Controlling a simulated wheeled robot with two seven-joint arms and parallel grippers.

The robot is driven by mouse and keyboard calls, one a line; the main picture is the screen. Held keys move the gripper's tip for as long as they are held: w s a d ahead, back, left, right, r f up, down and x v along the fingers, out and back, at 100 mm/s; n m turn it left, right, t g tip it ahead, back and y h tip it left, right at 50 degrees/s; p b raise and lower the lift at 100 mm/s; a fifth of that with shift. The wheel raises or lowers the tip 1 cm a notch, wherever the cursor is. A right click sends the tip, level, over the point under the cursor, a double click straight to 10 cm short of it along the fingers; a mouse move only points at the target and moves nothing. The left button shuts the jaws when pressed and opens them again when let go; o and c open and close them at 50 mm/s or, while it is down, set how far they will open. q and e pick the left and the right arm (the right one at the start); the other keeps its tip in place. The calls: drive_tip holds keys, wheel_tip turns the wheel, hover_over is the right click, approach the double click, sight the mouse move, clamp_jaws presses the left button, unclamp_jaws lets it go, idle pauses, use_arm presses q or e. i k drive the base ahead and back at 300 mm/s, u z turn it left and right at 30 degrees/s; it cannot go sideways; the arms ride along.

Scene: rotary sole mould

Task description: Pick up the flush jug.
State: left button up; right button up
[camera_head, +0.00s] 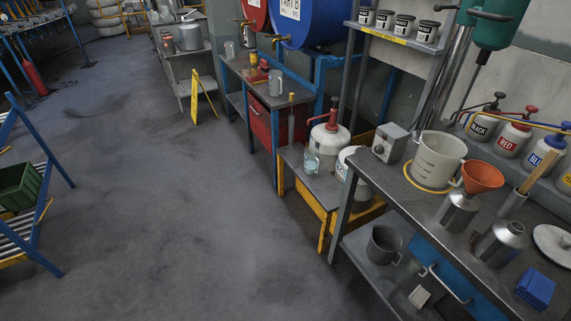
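No label for the flush jug can be read, so I cannot tell which jug it is. A large whitish jug with graduations (437,162) stands upright on the right bench inside a yellow ring. A dark grey jug (383,247) stands on the shelf below that bench. A small clear vessel (311,162) stands by a white can with a red top (328,140) on a lower stand. Neither of my grippers is in view.
On the right bench (408,190), an orange funnel (482,176) sits on a metal can (458,211), beside a second can (499,243) and a blue box (536,288). A grey control box (389,145) stands behind.

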sight(312, 163)
drive_tip(key=u, duration=0.55)
drive_tip(key=i, duration=1.85)
drive_tip(key=z, duration=2.6)
